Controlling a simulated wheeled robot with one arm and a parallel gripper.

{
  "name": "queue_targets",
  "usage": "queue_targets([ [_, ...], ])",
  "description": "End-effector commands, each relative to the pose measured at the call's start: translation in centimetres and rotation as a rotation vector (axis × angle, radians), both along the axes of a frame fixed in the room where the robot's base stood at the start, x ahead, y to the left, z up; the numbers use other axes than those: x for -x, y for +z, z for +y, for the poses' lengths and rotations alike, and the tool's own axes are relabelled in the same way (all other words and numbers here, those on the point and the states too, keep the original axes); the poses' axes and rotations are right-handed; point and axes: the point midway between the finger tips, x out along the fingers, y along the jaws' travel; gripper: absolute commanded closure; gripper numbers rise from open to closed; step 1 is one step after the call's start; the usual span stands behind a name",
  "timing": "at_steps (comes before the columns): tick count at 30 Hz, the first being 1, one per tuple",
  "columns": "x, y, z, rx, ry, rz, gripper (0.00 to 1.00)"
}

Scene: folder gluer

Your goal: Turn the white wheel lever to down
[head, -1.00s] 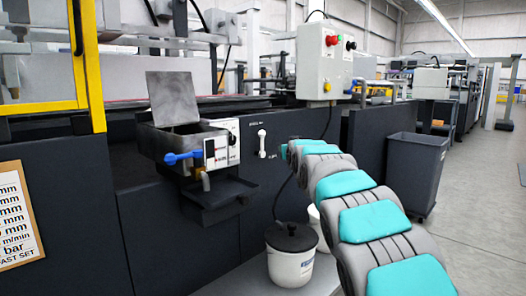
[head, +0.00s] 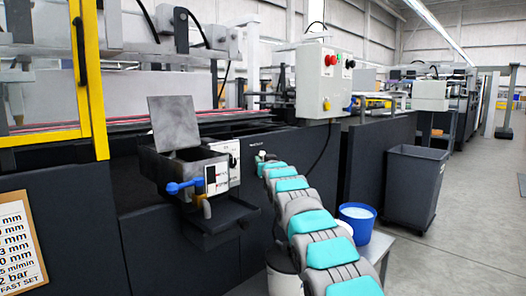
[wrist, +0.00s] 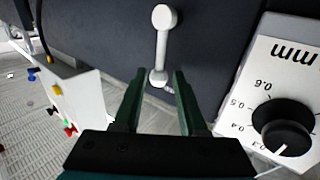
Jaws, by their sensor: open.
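The white lever (wrist: 161,45) is on the dark panel in the wrist view. It runs nearly straight up and down in that picture, with a round knob at the top end and a smaller foot at the lower end. My gripper (wrist: 160,76) is open, with its two dark green fingers either side of the lever's lower end. I cannot tell whether they touch it or stop short of the panel. In the head view my arm reaches to the panel and hides most of the lever.
A glue box with a blue-handled valve (head: 184,186) and white dial plate (head: 222,172) stands left of my arm. The dial (wrist: 283,124) is close at right in the wrist view. A grey control box (head: 327,82), blue bucket (head: 357,222) and dark bin (head: 411,187) stand to the right.

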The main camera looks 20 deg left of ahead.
Motion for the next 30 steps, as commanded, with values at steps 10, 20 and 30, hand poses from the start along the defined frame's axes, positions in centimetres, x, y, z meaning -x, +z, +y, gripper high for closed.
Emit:
queue_targets([
  [10,-1.7,-0.1,1.0,0.001,-0.001,0.004,0.59],
  [20,-2.0,-0.3,1.2,0.002,-0.002,0.003,0.59],
  [30,-2.0,-0.3,1.2,0.002,-0.001,0.002,0.85],
])
